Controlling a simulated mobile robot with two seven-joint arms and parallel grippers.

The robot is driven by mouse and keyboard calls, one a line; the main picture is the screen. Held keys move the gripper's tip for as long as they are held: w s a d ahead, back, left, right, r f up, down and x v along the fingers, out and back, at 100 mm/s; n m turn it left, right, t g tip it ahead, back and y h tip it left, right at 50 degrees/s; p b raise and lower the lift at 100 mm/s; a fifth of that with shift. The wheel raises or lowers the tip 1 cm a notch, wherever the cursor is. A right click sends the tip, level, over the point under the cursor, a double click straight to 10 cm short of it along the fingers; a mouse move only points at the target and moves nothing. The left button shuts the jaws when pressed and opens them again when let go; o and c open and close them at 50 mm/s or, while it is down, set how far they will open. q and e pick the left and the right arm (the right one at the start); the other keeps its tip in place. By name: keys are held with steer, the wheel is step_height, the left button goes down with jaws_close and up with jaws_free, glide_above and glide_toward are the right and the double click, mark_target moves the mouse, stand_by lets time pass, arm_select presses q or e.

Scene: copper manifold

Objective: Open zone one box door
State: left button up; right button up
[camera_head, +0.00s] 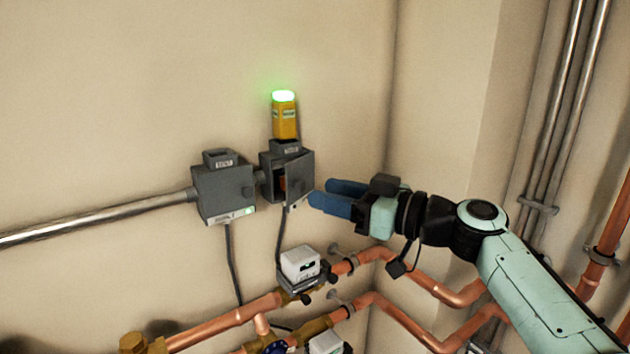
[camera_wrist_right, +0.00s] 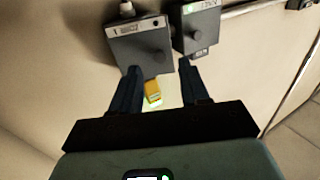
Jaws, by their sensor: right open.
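Two grey boxes hang on the wall; their labels are too small to read, so I cannot tell which is zone one. The right box (camera_head: 272,187) has its knobbed door (camera_head: 301,176) partly open, with something orange visible inside. The left box (camera_head: 222,192) looks shut. In the right wrist view, which is upside down, the nearer box door (camera_wrist_right: 128,52) and the other box (camera_wrist_right: 203,40) show at the top. My right gripper (camera_head: 323,192) is open and empty, with blue fingers just right of the ajar door; contact is unclear. My left gripper is out of view.
A yellow unit (camera_head: 285,121) with a lit green top stands above the right box. Copper pipes (camera_head: 230,318) and a white valve actuator (camera_head: 300,265) lie below. A conduit (camera_head: 100,218) runs left. The wall corner is behind my right arm.

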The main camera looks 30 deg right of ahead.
mark_target(304, 188)
steer(key=shift+p+x, duration=0.45)
steer(key=shift+x, duration=1.35)
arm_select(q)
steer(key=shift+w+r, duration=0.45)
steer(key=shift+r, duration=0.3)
arm_select(e)
jaws_close()
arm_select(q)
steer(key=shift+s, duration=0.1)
arm_select(e)
steer(key=shift+d, duration=0.1)
